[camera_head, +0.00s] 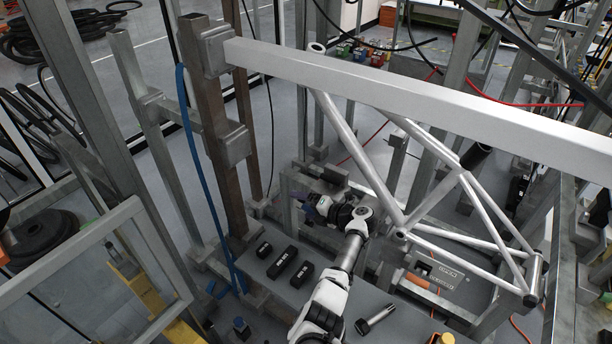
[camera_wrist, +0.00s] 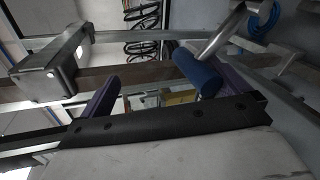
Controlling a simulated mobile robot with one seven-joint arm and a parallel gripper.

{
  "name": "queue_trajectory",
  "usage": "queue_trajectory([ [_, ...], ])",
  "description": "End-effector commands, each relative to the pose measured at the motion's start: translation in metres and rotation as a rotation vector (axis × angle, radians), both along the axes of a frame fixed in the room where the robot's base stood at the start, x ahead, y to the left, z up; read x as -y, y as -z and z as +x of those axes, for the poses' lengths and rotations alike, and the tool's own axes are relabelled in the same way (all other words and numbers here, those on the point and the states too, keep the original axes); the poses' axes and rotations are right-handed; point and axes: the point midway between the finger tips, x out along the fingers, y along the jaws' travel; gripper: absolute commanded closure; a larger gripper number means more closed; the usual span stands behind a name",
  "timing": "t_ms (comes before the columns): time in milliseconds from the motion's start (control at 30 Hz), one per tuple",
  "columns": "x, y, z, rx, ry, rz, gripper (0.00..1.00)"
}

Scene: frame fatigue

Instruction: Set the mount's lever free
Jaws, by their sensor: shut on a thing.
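My gripper (camera_head: 312,203) is at the end of my white arm, low beside the metal frame's lower left corner in the head view. In the wrist view, its two purple fingers (camera_wrist: 158,82) stand well apart above the black palm plate. A blue cylindrical grip (camera_wrist: 199,73) on a pale metal rod, seemingly the lever, lies between them against the right finger. In the head view the lever is hidden by my gripper, and the mount is hard to make out there.
A silver tubular frame (camera_head: 345,132) and a long square beam (camera_head: 420,95) stand over the work area. Several black blocks (camera_head: 283,262) and a dark bolt-like tool (camera_head: 376,319) lie on the grey bench (camera_head: 262,290). A rusty post (camera_head: 212,130) rises at left.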

Motion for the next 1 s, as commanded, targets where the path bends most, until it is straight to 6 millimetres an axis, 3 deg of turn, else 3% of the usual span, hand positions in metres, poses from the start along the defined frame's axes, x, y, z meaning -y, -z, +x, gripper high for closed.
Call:
queue_trajectory([
  [33, -0.006, -0.025, 0.003, 0.028, -0.025, 0.014, 0.18],
  [700, 0.034, -0.022, -0.024, 0.028, -0.023, 0.015, 0.18],
  [767, 0.038, -0.021, -0.026, 0.030, -0.019, 0.014, 0.27],
  [800, 0.042, -0.021, -0.027, 0.031, -0.016, 0.013, 0.43],
  [833, 0.044, -0.021, -0.029, 0.030, -0.015, 0.014, 0.47],
  [1000, 0.055, -0.017, -0.037, 0.025, -0.013, 0.014, 0.47],
])
